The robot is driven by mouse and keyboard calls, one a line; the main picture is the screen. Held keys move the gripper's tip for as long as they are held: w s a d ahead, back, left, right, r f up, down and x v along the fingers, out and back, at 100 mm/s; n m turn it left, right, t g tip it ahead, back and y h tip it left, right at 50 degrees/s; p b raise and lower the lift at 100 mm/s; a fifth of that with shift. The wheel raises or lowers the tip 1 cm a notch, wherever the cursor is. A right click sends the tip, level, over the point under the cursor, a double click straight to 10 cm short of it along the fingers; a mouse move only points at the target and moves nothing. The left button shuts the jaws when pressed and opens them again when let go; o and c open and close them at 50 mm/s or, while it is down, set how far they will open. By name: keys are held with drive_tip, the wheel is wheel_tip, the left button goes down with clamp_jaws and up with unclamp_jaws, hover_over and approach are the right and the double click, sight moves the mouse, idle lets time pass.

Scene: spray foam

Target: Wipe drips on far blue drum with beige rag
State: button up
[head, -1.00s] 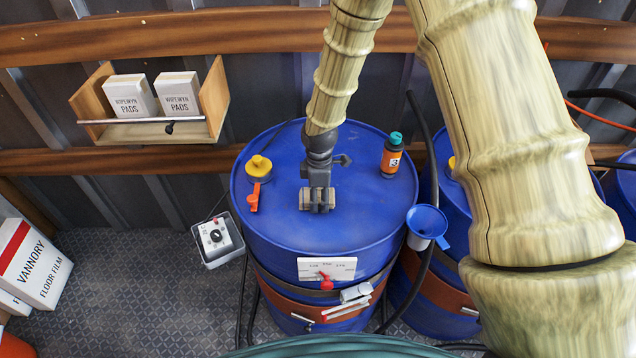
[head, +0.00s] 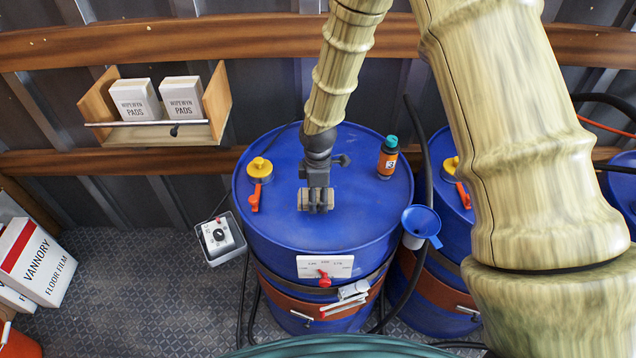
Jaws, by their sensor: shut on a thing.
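A blue drum (head: 350,225) stands upright in the middle of the head view, and my gripper (head: 316,207) points down over its lid. My gripper is shut on a small tan-beige piece (head: 304,200), which looks like the folded beige rag. It is low at the lid, but I cannot tell whether it touches. No drips can be made out on the lid at this size. A second blue drum (head: 440,300) stands to the right, partly behind my arm, and a third (head: 624,190) shows at the right edge.
A blue funnel (head: 421,221) hangs at the right rim. A shelf (head: 150,140) holds two white boxes. A grey control box (head: 219,238) stands at left.

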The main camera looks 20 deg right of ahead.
drive_tip(key=shift+r+p, duration=1.1)
drive_tip(key=shift+r, duration=0.85)
drive_tip(key=shift+f, duration=0.1)
